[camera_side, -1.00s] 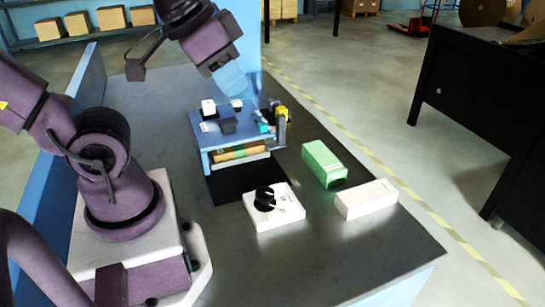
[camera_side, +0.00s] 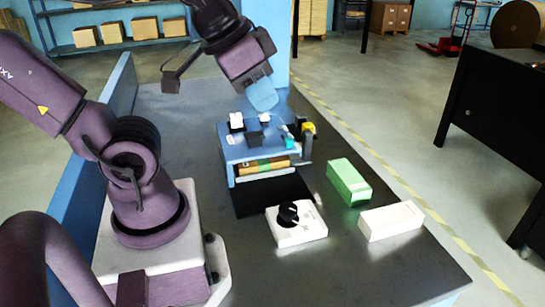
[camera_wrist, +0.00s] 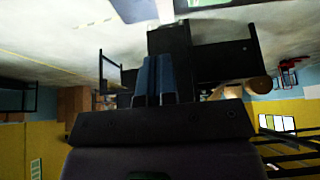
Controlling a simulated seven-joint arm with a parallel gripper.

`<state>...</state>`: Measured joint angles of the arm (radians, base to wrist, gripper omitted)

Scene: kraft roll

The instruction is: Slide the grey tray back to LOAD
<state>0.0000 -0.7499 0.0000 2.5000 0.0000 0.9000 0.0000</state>
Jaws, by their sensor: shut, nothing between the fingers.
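My gripper (camera_side: 263,96) is above and just behind the blue bench rig (camera_side: 232,152), with its blue fingers pointing down. In the wrist view its two blue fingers (camera_wrist: 153,80) are together with nothing between them. The rig has small white, dark and teal parts on top and a tan roll (camera_side: 263,165) under its upper plate. A pale grey-blue strip (camera_side: 265,177) lies below the roll; I cannot tell whether it is the grey tray. No LOAD marking is readable. The gripper appears apart from the rig.
A black mat (camera_side: 262,197) lies in front of the rig. A white block with a black round part (camera_side: 310,232), a green box (camera_side: 349,182) and a white box (camera_side: 391,221) stand on the dark worktop. The worktop's front right is clear.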

